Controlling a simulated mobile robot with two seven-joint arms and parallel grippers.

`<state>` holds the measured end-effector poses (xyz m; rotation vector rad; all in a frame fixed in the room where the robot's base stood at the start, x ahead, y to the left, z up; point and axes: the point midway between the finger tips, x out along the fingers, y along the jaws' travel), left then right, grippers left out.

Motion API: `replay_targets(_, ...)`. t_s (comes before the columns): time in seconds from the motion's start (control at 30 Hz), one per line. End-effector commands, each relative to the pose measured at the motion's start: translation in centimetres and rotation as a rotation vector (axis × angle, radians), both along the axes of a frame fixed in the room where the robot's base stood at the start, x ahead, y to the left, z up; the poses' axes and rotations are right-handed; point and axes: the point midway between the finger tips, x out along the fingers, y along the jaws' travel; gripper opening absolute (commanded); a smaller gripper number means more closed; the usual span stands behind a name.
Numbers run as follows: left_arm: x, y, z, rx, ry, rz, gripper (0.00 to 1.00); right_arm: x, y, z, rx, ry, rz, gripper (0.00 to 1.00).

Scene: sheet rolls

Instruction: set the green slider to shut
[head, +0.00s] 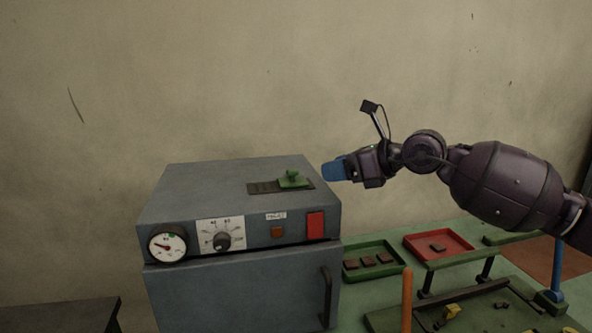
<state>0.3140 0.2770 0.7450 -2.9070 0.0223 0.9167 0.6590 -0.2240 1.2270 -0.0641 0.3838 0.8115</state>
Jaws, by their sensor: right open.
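The green slider (293,179) sits on a dark track on top of the grey oven-like box (190,188). It stands toward the right part of the track, with the bare slot (263,187) showing to its left. My right gripper (328,171) has blue fingertips pointing left. It is open, and appears just right of the slider and apart from it in the picture; the depth between them is hard to judge. No object shows in its fingers. My left gripper does not show.
The box front has a gauge (167,244), a dial (222,240), a red switch (316,225) and a door handle (325,297). To the right are a green tray (398,258) with dark pieces, a red tray (464,239) and an orange post (407,300). The space above the box is clear.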

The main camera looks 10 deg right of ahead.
Motion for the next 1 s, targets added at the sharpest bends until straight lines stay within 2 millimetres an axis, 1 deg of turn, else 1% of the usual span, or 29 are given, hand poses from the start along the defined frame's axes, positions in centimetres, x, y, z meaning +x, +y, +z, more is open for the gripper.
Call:
replay_targets(0.1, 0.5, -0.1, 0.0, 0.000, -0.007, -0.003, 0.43, 0.5, -0.8, 0.9, -0.067, -0.037, -0.018, 0.53)
replay_targets(0.23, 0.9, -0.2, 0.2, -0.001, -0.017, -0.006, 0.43, 1.0, -0.7, 1.0, -0.085, -0.045, -0.022, 0.53)
replay_targets(0.37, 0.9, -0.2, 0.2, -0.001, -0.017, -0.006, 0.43, 2.1, 0.5, 0.4, -0.081, -0.045, -0.021, 0.53)
replay_targets(0.7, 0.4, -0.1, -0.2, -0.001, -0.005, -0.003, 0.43, 5.8, 4.2, -1.8, -0.080, -0.044, -0.021, 0.53)
replay_targets(0.83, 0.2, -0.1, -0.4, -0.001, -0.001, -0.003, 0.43, 6.8, 5.2, -2.5, -0.080, -0.043, -0.021, 0.53)
replay_targets(1.0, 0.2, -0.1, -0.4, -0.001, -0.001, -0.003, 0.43, 7.5, 5.9, -2.8, -0.081, -0.045, -0.021, 0.53)
